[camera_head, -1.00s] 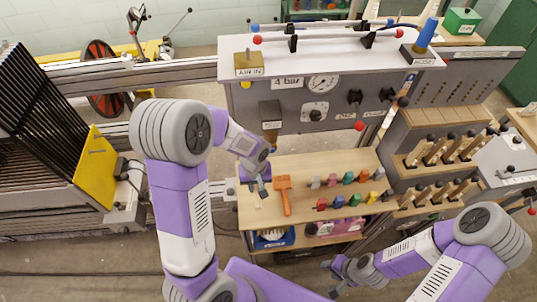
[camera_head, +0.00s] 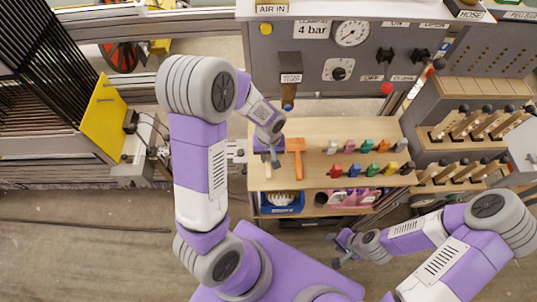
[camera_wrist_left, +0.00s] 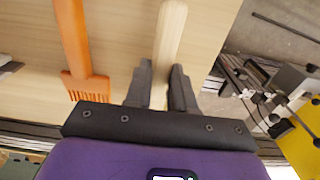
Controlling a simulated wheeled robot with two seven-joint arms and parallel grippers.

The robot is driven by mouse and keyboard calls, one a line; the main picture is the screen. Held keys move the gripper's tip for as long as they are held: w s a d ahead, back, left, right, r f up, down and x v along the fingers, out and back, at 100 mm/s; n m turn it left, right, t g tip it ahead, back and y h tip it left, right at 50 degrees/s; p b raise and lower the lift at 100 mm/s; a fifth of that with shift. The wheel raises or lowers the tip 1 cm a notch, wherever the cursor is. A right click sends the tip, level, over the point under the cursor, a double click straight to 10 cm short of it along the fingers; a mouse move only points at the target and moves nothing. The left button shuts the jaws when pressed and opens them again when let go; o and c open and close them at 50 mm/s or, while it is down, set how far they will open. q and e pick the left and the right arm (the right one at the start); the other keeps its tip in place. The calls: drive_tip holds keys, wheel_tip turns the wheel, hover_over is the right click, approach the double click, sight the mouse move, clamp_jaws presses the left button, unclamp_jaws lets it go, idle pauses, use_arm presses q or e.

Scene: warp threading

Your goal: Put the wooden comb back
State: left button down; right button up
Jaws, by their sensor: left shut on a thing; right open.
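My right gripper (camera_head: 341,258) is open and empty, in front of the bench.
Several coloured pieces (camera_head: 368,146) stand in rows on the right of the bench top (camera_head: 320,130). A blue bin (camera_head: 282,208) sits on the shelf below. A grey panel with a gauge (camera_head: 352,32) rises behind. Racks of wooden-handled tools (camera_head: 460,125) stand at right.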

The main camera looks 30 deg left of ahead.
use_arm(q)
drive_tip(key=shift+f, duration=0.5)
drive_tip(key=shift+f+b, duration=0.4)
drive_tip(key=shift+b, duration=0.15)
drive_tip(key=shift+c, duration=2.4)
unclamp_jaws()
drive_tip(key=shift+r, duration=0.1)
drive_tip(key=shift+s+d+r+p, duration=0.25)
drive_tip(key=shift+s+r+p, duration=0.2)
drive_tip(key=shift+r+p, duration=0.9)
drive_tip(key=shift+s+d+r+p, duration=0.35)
drive_tip(key=shift+r+p, duration=0.6)
drive_tip(key=shift+r, duration=0.7)
drive_tip(key=shift+s+d+r+p, duration=0.2)
drive_tip(key=shift+s+r+p, duration=0.3)
drive_tip(key=shift+r+p, duration=0.85)
drive_tip(key=shift+r, duration=0.1)
